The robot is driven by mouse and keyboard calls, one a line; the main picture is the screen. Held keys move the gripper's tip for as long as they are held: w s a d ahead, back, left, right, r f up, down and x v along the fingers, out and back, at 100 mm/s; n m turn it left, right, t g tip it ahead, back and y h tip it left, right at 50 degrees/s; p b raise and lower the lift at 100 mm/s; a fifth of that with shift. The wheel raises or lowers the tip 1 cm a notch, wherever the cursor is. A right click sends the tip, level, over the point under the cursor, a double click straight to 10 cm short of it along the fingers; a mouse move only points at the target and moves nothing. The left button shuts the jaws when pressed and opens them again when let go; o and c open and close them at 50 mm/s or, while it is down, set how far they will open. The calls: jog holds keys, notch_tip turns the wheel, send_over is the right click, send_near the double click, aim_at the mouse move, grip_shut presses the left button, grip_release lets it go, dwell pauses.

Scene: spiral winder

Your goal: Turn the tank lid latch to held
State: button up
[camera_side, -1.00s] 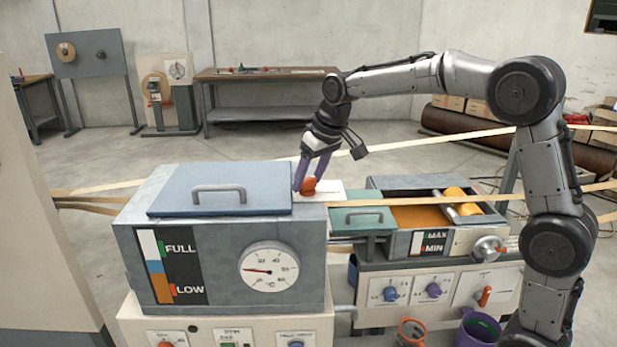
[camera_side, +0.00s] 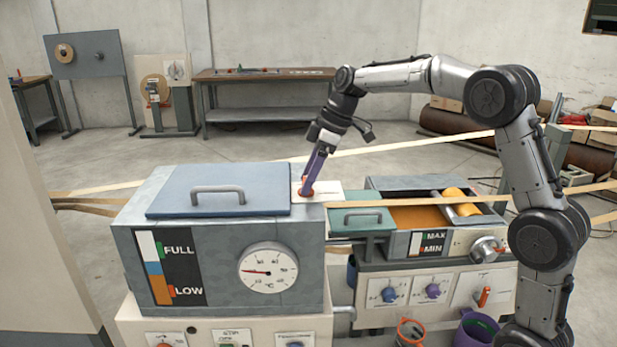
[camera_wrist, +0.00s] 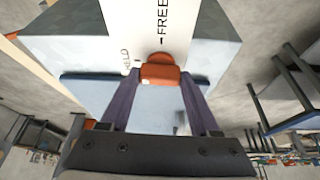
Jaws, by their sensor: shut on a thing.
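The tank lid latch (camera_side: 306,192) is a small orange-red knob on a white plate (camera_side: 333,190) at the back right corner of the grey tank. My gripper (camera_side: 309,188) has its purple fingers down around it. In the wrist view, the fingers of my gripper (camera_wrist: 160,82) are closed on both sides of the orange latch (camera_wrist: 160,74). The white plate (camera_wrist: 150,22) carries a FREE mark above the knob and a HELD mark to its upper left. I cannot tell exactly which mark the latch points to. The blue tank lid (camera_side: 265,190) lies flat and closed.
The lid's grey handle (camera_side: 219,188) stands up left of my gripper. A green cover (camera_side: 362,219) and an orange-filled trough (camera_side: 414,214) with a roller lie to the right. Pale strips (camera_side: 420,146) run behind and beside my gripper.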

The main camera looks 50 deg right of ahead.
jog(key=shift+r+n, duration=0.1)
jog(key=shift+n, duration=0.3)
jog(key=o, duration=1.4)
jog(key=shift+c, duration=0.2)
jog(key=v, duration=1.3)
jog(key=shift+d+r, duration=0.25)
jog(key=shift+r, duration=0.1)
